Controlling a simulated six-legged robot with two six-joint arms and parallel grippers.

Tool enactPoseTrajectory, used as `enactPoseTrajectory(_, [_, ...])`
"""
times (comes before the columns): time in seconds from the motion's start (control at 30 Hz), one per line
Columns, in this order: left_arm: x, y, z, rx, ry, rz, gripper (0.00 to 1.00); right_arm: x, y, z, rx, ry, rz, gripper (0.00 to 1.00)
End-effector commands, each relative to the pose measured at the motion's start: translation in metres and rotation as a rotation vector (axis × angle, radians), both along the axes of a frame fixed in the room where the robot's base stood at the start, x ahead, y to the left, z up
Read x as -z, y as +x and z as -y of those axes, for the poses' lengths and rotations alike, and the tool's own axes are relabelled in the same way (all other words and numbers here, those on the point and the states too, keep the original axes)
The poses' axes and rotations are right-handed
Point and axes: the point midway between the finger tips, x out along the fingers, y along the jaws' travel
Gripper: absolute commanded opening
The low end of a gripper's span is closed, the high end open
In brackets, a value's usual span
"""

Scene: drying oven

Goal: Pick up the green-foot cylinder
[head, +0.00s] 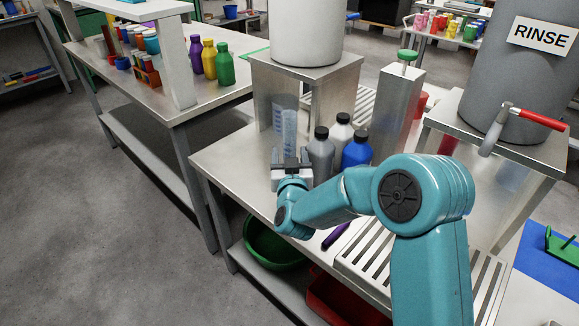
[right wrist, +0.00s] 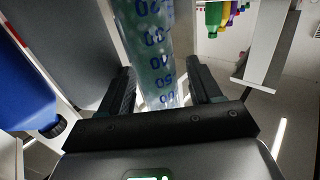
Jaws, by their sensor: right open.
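A clear graduated cylinder with blue markings (head: 285,124) stands on the steel bench beside the raised stand. Its foot is hidden in the head view and outside the right wrist view, so I cannot see its colour. My right gripper (head: 291,160) is in front of the cylinder, with its jaws open. In the right wrist view the cylinder (right wrist: 152,50) appears upside down, in line with the gap between the two fingers (right wrist: 163,85). I see no finger clearly touching it. My left gripper is not in view.
Grey (head: 321,158), white (head: 341,132) and blue (head: 357,151) bottles stand close right of the gripper. A steel stand (head: 305,72) bears a large vessel behind. A steel column (head: 399,105) has a green piece on top. A slotted rack (head: 365,255) lies in front.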

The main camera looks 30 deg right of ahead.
Motion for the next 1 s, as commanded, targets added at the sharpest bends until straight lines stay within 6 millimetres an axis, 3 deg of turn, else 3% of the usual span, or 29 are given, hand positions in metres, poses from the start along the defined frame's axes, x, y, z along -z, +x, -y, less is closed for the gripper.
enactPoseTrajectory(0.27, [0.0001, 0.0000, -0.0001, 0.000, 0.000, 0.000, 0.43, -0.0002, 0.0078, 0.0028, -0.001, -0.001, 0.000, 0.64])
enactPoseTrajectory(0.3, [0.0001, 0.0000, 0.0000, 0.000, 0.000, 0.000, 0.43, -0.0002, 0.0078, 0.0027, -0.001, -0.001, 0.000, 0.57])
enactPoseTrajectory(0.47, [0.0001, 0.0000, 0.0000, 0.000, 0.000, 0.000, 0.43, -0.0002, 0.0076, 0.0026, -0.001, 0.000, 0.001, 0.05])
enactPoseTrajectory(1.0, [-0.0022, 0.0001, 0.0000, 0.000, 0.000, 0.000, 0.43, -0.0095, 0.0075, 0.0028, 0.000, -0.001, 0.003, 0.05])
